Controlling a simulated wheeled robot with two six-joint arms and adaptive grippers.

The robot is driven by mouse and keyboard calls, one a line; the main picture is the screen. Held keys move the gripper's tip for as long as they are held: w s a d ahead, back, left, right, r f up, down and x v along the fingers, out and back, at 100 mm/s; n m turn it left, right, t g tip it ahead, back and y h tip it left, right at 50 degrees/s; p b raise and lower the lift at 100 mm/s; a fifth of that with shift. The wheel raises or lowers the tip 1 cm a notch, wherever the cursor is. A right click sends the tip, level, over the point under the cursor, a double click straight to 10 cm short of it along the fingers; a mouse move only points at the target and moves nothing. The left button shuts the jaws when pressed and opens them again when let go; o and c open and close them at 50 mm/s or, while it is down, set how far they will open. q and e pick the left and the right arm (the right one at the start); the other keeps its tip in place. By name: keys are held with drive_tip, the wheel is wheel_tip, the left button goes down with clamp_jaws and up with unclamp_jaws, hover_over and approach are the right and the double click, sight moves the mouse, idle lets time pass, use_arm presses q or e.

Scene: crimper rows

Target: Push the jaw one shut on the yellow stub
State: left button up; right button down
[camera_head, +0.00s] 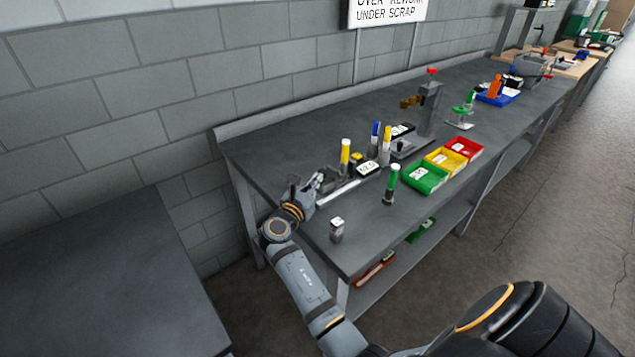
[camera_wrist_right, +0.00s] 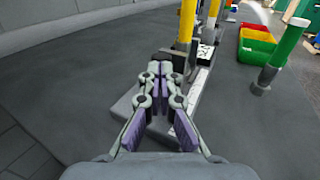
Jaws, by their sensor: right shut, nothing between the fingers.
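A yellow stub (camera_head: 345,150) with a white top stands upright at the near end of a low grey crimper fixture (camera_head: 340,192). Its yellow shaft (camera_wrist_right: 187,22) also shows in the right wrist view, just beyond my fingers. My right gripper (camera_head: 319,181) is shut and empty, low over the near end of the fixture; its fingertips (camera_wrist_right: 165,68) point toward the stub. I cannot tell whether they touch anything. Jaw one is not clearly made out; my fingers cover part of the fixture there. My left gripper is not in view.
A green stub (camera_head: 393,178) and a small grey block (camera_head: 337,229) stand toward the front. Green (camera_head: 425,190), yellow and red bins lie right.

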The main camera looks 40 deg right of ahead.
sight(331, 169)
drive_tip(key=shift+d+r, duration=0.1)
drive_tip(key=d+p, duration=0.2)
drive_tip(key=d, duration=0.1)
drive_tip(key=shift+w+d, duration=0.1)
drive_tip(key=shift+d, duration=0.2)
